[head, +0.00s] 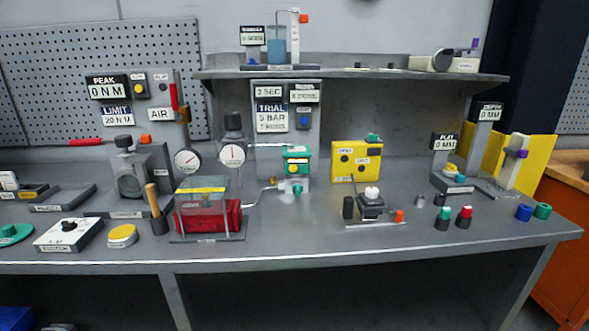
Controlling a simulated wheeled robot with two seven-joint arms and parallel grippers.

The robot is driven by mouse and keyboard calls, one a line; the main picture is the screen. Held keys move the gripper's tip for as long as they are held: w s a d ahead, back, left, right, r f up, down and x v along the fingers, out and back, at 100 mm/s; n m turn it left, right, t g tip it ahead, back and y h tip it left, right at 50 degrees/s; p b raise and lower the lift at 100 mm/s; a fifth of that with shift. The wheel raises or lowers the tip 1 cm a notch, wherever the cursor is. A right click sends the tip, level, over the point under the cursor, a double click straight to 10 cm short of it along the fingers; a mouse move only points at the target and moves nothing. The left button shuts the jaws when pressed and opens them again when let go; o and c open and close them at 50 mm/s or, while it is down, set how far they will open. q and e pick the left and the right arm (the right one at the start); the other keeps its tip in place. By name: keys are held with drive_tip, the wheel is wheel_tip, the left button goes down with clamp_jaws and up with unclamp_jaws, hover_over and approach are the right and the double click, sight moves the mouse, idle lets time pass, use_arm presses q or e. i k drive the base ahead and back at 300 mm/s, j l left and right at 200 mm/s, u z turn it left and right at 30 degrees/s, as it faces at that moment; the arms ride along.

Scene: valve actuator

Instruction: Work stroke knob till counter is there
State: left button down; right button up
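A grey panel (258,137) stands mid-bench. Its upper right display (305,92) is too small to read surely. Its upper left display (268,91) reads 3 SEC. A dark sign (271,117) below reads TRIAL, 5 BAR and a line starting with 7. A blue round knob or button (304,120) sits on the panel's right side under a small label; I cannot tell whether this is the stroke knob. A green-topped actuator with a yellow part (296,160) stands in front of the panel. Neither of my grippers is in view.
A clear-guarded red actuator (207,216) and two dial gauges (232,155) stand left of the panel. A yellow box (356,160) and a small fixture with a white knob (371,193) stand right. The front bench between them (290,230) is clear. A shelf (350,74) overhangs the back.

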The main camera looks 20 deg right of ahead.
sight(296, 190)
drive_tip(key=i+l, duration=0.1)
drive_tip(key=l, duration=0.3)
drive_tip(key=i+l, duration=0.15)
drive_tip(key=l, duration=0.25)
drive_tip(key=i+l+u, duration=0.1)
drive_tip(key=l, duration=0.3)
